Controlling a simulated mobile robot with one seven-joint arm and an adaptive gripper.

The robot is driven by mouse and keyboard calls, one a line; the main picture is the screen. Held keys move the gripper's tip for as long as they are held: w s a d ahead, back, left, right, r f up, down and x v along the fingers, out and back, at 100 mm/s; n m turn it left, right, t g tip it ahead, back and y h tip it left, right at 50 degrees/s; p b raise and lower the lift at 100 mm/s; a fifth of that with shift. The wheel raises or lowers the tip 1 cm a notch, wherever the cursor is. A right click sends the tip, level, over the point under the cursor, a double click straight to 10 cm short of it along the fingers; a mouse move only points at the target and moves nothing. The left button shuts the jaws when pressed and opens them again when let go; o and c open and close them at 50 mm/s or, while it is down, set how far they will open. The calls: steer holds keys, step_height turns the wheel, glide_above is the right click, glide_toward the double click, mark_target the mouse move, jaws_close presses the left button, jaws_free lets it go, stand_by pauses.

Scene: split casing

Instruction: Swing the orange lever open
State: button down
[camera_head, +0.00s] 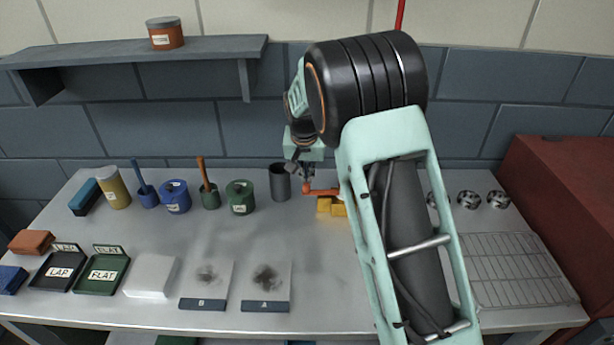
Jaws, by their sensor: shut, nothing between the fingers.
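The orange lever (322,192) shows as a short bar with a rounded knob at its left end, above a yellow block (331,208) on the bench. The lever's right end and part of the yellow block are hidden behind my arm. My gripper (307,183) points down at the lever's left end, right by the knob. It is shut with nothing held. I cannot tell whether the fingers touch the lever.
A dark grey cup (280,183) stands just left of my gripper. Blue and green pots with brushes stand further left. A wire rack (517,270) and several metal round parts are at right. The bench (330,290) is clear in front of the lever.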

mark_target(305, 194)
steer(key=shift+s+n+b, duration=0.2)
steer(key=shift+n+b, duration=0.1)
steer(key=shift+n, duration=0.1)
steer(key=shift+s+f+n+y+b, duration=0.15)
steer(key=shift+s+n+y+b, duration=0.3)
steer(key=shift+n+b, duration=0.3)
steer(key=n, duration=0.2)
steer(key=s+n+y+b, duration=0.1)
steer(key=shift+s+n, duration=0.2)
steer(key=shift+n, duration=0.15)
steer(key=n, duration=0.1)
steer(key=s+n+y, duration=0.1)
steer(key=shift+d+n+g+b, duration=0.2)
steer(key=shift+n+g+b, duration=0.15)
steer(key=shift+n+g, duration=0.05)
steer(key=n, duration=0.1)
steer(key=s+d+n+g, duration=0.1)
steer(key=n, duration=0.1)
steer(key=shift+s+n+y, duration=0.3)
steer(key=shift+y, duration=0.05)
steer(key=shift+s+d+b, duration=0.1)
steer(key=shift+d+b, duration=0.05)
steer(key=shift+b, duration=0.15)
steer(key=shift+r, duration=0.2)
